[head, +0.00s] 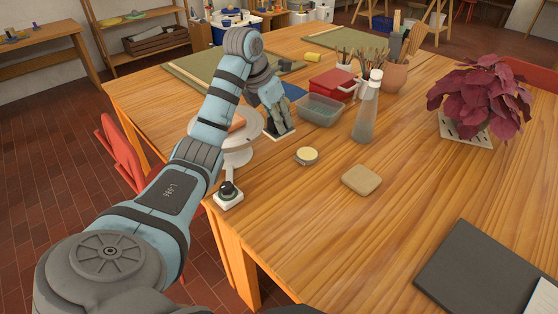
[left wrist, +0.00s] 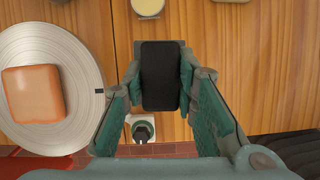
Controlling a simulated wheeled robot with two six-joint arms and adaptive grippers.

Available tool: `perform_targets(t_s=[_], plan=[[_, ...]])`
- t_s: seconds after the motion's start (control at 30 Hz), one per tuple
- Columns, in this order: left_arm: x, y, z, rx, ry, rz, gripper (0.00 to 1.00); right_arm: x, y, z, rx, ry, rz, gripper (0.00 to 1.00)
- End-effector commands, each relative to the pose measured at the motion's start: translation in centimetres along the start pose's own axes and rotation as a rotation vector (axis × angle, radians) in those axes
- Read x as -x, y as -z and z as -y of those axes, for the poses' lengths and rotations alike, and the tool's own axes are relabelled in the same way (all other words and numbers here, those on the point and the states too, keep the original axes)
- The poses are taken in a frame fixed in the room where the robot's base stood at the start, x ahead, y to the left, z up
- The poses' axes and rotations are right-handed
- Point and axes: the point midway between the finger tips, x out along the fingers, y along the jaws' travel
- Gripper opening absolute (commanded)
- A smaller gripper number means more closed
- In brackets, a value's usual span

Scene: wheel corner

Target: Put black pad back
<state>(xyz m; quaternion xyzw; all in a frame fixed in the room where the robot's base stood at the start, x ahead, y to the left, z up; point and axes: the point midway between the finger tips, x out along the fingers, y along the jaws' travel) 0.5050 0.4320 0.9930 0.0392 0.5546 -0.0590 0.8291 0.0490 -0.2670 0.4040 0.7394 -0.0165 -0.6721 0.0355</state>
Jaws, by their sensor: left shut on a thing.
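The black pad (left wrist: 160,76) is upright in the left wrist view, between the two teal-lined fingers of my left gripper (left wrist: 160,82). The fingers are shut on its two long sides. In the head view my left gripper (head: 279,128) points down at the table beside the turntable. A small pale flat base (head: 291,131) shows under its fingertips. A greyish edge shows around the pad's far end in the wrist view. The head view does not show clearly whether the pad touches the base. My right gripper is not in view.
A pale turntable (head: 236,150) with an orange block (left wrist: 34,93) stands left of the gripper. A white block with a dark knob (head: 228,195) sits at the table's edge. A clear tub (head: 319,110), a bottle (head: 367,108) and a round tin (head: 306,156) are to the right.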

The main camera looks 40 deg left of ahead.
Motion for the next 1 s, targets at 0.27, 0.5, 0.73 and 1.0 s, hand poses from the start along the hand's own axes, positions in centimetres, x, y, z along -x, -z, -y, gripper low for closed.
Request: perform_targets(t_s=[0.27, 0.5, 0.73, 1.0], plan=[[-3.0, 1.1, 0.2, -0.005, 0.002, -0.002, 0.00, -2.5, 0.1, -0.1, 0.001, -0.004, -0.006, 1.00], [-11.1, 4.5, 0.2, -0.005, 0.003, -0.005, 0.00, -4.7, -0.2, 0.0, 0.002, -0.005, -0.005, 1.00], [-14.9, 6.0, 0.2, -0.006, 0.003, -0.001, 0.00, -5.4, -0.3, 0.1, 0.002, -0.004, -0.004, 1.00], [-18.1, 7.3, 0.2, -0.006, 0.003, 0.001, 0.00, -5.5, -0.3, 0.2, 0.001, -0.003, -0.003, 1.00]])
